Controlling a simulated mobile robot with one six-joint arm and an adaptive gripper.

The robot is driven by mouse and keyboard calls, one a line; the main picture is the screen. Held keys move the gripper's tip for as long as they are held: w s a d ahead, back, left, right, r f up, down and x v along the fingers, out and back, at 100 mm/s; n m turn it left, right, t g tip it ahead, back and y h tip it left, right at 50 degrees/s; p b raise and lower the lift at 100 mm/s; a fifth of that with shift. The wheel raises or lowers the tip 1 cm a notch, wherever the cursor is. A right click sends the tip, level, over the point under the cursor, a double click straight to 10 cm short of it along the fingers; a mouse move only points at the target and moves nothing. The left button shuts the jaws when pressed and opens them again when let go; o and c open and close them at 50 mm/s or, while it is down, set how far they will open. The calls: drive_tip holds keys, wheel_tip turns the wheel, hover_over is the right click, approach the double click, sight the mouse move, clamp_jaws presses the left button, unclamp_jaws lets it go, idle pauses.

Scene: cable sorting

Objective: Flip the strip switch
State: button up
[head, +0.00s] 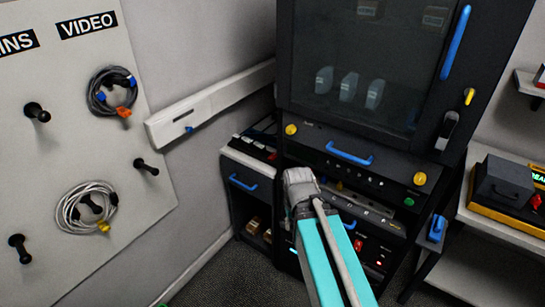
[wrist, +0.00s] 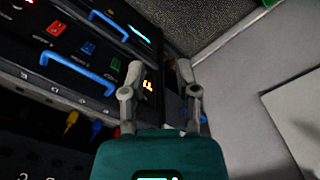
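I cannot pick out the strip switch for certain. A dark strip-like unit with small pale and red parts (head: 255,147) lies on top of the low cabinet left of the rack in the head view; its details are too small to tell. My gripper (wrist: 159,68) is open in the wrist view, its two grey fingers apart with nothing held. In the head view my teal arm reaches toward the rack front, and the gripper itself is not clearly visible.
The dark rack (head: 350,130) has blue handles and a glass door. The low cabinet (head: 243,181) stands left of it. A pegboard (head: 75,150) with coiled cables is at left, a white wall trunking (head: 210,105) beside it. A shelf with a yellow-black device (head: 508,190) is at right.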

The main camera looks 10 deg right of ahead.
drive_tip(key=shift+c, duration=0.3)
drive_tip(key=shift+w, duration=0.2)
drive_tip(key=c, duration=0.4)
drive_tip(key=w+m+t+h, duration=0.1)
drive_tip(key=w, duration=0.6)
drive_tip(key=w+m+t+h+b, duration=0.1)
drive_tip(key=w+m+h, duration=0.1)
drive_tip(key=w, duration=0.5)
drive_tip(key=w+m+t+h+b, duration=0.1)
drive_tip(key=w+m, duration=0.1)
drive_tip(key=w, duration=0.4)
drive_tip(key=shift+w+d+f, duration=0.25)
drive_tip(key=shift+w+d, duration=0.05)
drive_tip(key=shift+w, duration=0.1)
clamp_jaws()
drive_tip(key=w+a+r+m+t+h+b, duration=0.1)
drive_tip(key=w+a+m+t, duration=0.1)
drive_tip(key=w, duration=0.7)
drive_tip(key=w+a+r+m+t+h+b, duration=0.1)
drive_tip(key=w+a+r+m+t+h, duration=0.1)
drive_tip(key=w, duration=0.8)
drive_tip(key=shift+a, duration=0.5)
drive_tip(key=shift+r, duration=0.1)
